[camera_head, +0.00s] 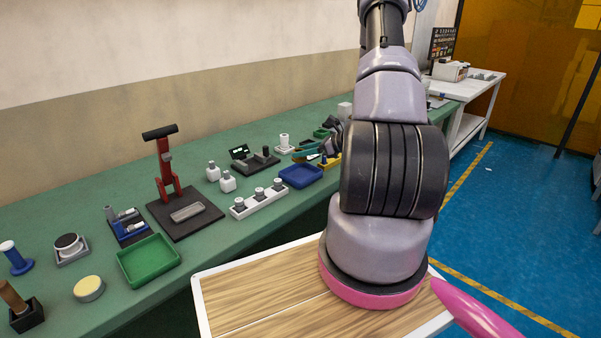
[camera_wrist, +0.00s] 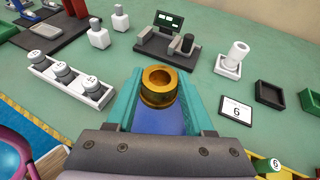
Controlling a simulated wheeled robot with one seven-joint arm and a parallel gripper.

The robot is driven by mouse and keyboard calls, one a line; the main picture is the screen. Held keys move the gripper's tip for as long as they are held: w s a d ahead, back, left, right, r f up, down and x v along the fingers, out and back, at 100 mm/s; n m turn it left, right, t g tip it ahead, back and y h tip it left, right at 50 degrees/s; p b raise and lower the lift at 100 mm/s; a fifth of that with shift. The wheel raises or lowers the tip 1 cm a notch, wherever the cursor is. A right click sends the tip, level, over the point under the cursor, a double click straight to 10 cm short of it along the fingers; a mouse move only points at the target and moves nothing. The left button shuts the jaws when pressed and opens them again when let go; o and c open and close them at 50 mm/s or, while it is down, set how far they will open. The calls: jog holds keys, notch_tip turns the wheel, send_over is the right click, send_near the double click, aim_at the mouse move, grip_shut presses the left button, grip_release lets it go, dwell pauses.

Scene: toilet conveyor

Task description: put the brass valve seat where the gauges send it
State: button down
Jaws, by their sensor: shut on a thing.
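The brass valve seat (camera_wrist: 158,87), a gold ring with a flange and a round hole, sits between the teal fingers of my gripper (camera_wrist: 160,98) in the wrist view. My gripper is shut on it, its hole facing the wrist camera. A blue tray (camera_head: 301,177) lies close by on the bench. A dark device with a small lit display (camera_wrist: 172,22) stands beyond the valve seat; its readings are too small to read. A white rack (camera_wrist: 43,70) to the left holds three grey-and-white plugs (camera_wrist: 64,73). In the head view my gripper (camera_head: 308,152) is small and partly hidden by my arm.
A card marked 6 (camera_wrist: 236,109), a black tray (camera_wrist: 270,94) and a white holder with a white cylinder (camera_wrist: 234,57) are to the right. A larger green tray (camera_head: 148,262) and a red press (camera_head: 166,175) stand farther left. Two white bottles (camera_head: 227,182) stand near the press.

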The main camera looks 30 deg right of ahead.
aim_at(304, 177)
jog(key=shift+d+f, duration=0.1)
jog(key=shift+f, duration=3.2)
jog(key=shift+f, duration=0.2)
jog(key=shift+c, duration=1.4)
grip_release()
jog(key=shift+r, duration=0.1)
